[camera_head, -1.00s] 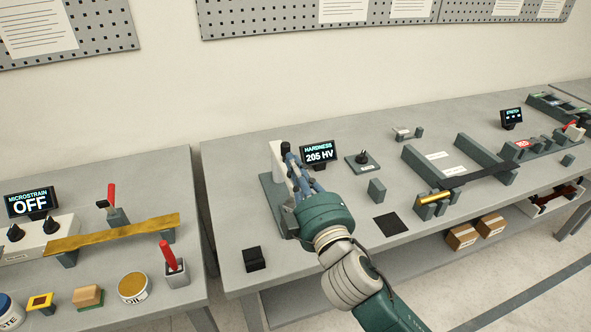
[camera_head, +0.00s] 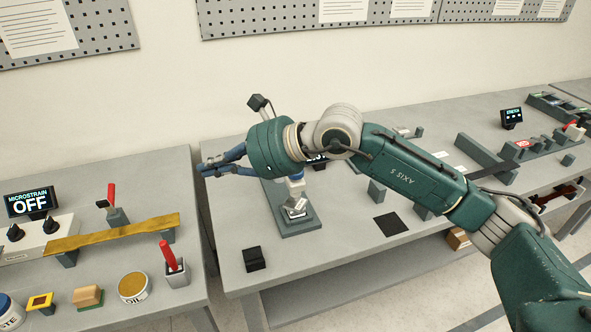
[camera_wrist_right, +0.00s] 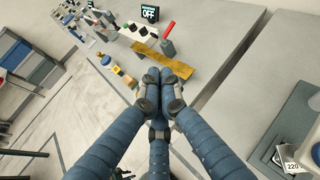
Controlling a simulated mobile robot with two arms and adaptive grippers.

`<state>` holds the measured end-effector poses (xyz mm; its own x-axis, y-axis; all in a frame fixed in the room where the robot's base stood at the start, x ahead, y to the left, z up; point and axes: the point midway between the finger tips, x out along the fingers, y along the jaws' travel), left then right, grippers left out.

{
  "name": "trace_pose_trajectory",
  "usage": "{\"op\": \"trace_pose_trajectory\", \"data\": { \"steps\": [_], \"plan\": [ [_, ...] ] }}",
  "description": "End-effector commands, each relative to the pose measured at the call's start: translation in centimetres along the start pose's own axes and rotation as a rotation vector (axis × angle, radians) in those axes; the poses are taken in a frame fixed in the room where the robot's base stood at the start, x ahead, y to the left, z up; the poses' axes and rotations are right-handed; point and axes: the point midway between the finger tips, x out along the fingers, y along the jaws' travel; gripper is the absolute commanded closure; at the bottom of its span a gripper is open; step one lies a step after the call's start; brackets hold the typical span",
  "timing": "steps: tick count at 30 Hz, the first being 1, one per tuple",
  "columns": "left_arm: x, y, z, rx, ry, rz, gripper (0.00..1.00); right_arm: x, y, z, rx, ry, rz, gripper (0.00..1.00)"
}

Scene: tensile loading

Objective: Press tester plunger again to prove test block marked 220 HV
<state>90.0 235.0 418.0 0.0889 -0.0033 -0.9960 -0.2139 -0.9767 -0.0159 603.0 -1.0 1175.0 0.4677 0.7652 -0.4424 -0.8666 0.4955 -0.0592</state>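The hardness tester (camera_head: 298,224) stands on the right-hand bench, its upper part hidden behind my right arm. A small silver block (camera_head: 296,207) sits on its base under the white and blue plunger end (camera_head: 295,183). In the right wrist view a block marked 220 (camera_wrist_right: 292,166) shows at the lower right corner, partly cut off. My right gripper (camera_head: 204,170) points left above the bench's left end, away from the tester, with nothing in it. Its fingertips (camera_wrist_right: 165,74) are together in the wrist view. The hardness display (camera_head: 318,161) is mostly covered, its reading hidden. My left gripper is out of view.
A black block (camera_head: 254,259) and a dark pad (camera_head: 390,225) lie on this bench. The left bench holds a microstrain display (camera_head: 30,203) reading OFF, a brass strip (camera_head: 115,234), red-handled tools and an oil tin (camera_head: 133,287). A gap separates the benches.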

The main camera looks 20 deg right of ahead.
Motion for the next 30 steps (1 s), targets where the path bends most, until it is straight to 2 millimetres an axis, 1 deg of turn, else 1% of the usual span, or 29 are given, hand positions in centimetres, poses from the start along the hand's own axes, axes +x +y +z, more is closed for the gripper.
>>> {"op": "trace_pose_trajectory", "data": {
  "steps": [1,2,3,6,9,12,15,18,22,30],
  "plan": [
    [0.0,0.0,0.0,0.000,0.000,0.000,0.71,-0.9,-2.4,-0.9,-0.051,0.070,-0.060,1.00],
    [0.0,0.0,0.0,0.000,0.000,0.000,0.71,-1.4,-3.6,-1.6,-0.075,0.112,-0.092,1.00],
    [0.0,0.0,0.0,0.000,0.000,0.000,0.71,-2.1,-5.3,-2.4,-0.104,0.166,-0.135,1.00],
    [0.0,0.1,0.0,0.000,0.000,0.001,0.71,-4.5,-9.1,-3.9,-0.161,0.286,-0.235,1.00],
    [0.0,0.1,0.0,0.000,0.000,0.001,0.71,-6.9,-12.3,-4.9,-0.197,0.384,-0.322,1.00],
    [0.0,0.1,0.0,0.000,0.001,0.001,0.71,-9.0,-14.6,-5.5,-0.218,0.455,-0.388,1.00],
    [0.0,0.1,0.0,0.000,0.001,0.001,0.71,-10.5,-16.0,-6.0,-0.229,0.502,-0.432,1.00],
    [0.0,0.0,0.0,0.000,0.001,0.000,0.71,-11.3,-16.8,-6.1,-0.234,0.527,-0.455,1.00],
    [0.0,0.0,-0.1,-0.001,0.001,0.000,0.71,-11.6,-17.0,-6.2,-0.235,0.536,-0.464,1.00],
    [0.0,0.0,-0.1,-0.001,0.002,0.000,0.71,-11.6,-17.0,-6.2,-0.234,0.534,-0.462,1.00]
  ]
}}
